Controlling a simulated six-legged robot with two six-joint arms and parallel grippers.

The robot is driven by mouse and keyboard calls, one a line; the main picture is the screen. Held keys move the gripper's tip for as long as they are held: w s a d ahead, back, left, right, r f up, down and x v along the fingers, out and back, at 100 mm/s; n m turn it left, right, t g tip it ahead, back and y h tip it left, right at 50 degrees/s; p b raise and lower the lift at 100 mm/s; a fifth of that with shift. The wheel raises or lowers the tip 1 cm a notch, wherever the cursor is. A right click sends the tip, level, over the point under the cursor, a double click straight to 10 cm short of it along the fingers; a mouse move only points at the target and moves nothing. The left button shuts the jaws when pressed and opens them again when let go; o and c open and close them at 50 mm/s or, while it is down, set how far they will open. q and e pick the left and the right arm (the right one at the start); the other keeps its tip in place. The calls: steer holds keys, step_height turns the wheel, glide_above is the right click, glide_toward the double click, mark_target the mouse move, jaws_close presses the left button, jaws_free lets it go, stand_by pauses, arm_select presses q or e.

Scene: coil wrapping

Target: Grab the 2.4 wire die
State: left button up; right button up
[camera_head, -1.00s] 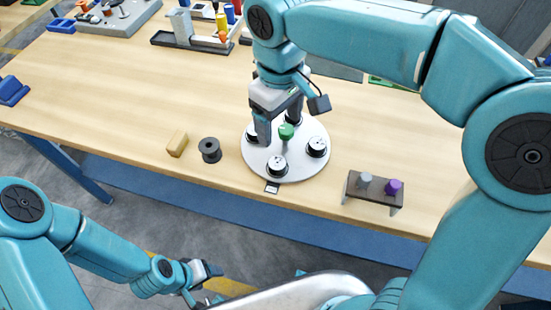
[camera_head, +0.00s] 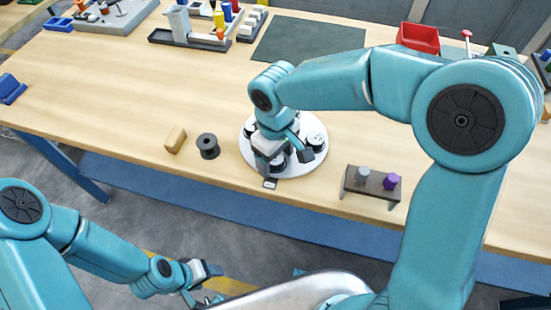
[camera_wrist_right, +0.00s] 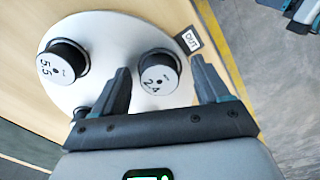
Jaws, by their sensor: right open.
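The 2.4 wire die (camera_wrist_right: 158,74) is a short black cylinder with a white face marked 2.4, upright on a white round plate (camera_wrist_right: 112,35). My right gripper (camera_wrist_right: 160,64) is open and points down over it. In the right wrist view the die lies between the two fingers, with a gap to each.
Another die (camera_wrist_right: 60,60), marked 5.5, stands on the plate. An OUT label (camera_wrist_right: 191,39) lies by the plate's edge. A black spool (camera_head: 208,146) and a tan block (camera_head: 175,140) lie left. A small stand (camera_head: 371,183) with grey and purple knobs is right.

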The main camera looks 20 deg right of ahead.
steer(key=shift+w, duration=0.15)
steer(key=c, duration=1.3)
